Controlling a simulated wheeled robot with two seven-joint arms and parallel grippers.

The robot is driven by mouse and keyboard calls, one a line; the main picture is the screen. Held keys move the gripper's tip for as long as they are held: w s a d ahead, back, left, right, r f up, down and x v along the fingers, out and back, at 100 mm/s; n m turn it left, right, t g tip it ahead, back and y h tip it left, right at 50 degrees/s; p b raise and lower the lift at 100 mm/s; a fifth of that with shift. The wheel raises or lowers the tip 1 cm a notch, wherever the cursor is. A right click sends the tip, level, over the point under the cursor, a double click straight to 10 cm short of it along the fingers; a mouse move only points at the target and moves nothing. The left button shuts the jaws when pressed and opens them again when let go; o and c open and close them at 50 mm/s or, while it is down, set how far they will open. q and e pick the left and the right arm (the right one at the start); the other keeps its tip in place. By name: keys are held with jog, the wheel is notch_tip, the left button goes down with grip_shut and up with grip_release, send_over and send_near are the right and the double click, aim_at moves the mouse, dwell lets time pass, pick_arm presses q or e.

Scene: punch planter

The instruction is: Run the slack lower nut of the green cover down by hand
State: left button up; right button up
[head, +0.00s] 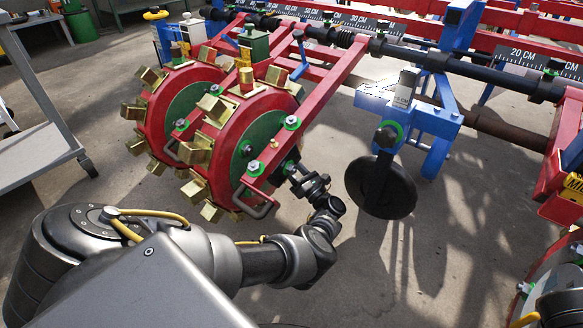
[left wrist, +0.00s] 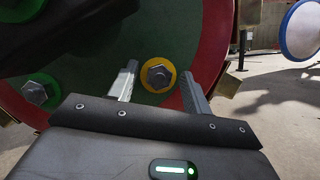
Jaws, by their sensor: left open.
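The green cover (left wrist: 92,72) sits inside the red wheel rim in the left wrist view. A grey hex nut on a yellow ring (left wrist: 158,75) is low on the cover. A second nut on a green ring (left wrist: 37,92) is at the left. My left gripper (left wrist: 158,80) is open, its two fingers on either side of the yellow-ringed nut. I cannot tell whether they touch it. In the head view the green cover (head: 243,138) shows on the near wheel, and my left gripper (head: 291,170) reaches in at its lower right, partly hidden.
Brass cups (head: 212,108) ring the wheels. A red frame arm (head: 325,90) runs beside the cover. A black disc (head: 381,187) hangs to the right. A grey trolley (head: 38,155) stands at the left.

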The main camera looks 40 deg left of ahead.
pick_arm(q)
jog(key=shift+d, duration=0.15)
jog(key=b+v, duration=0.1)
jog(key=v, duration=0.9)
jog(key=shift+d+f, duration=0.2)
jog(key=shift+d, duration=0.05)
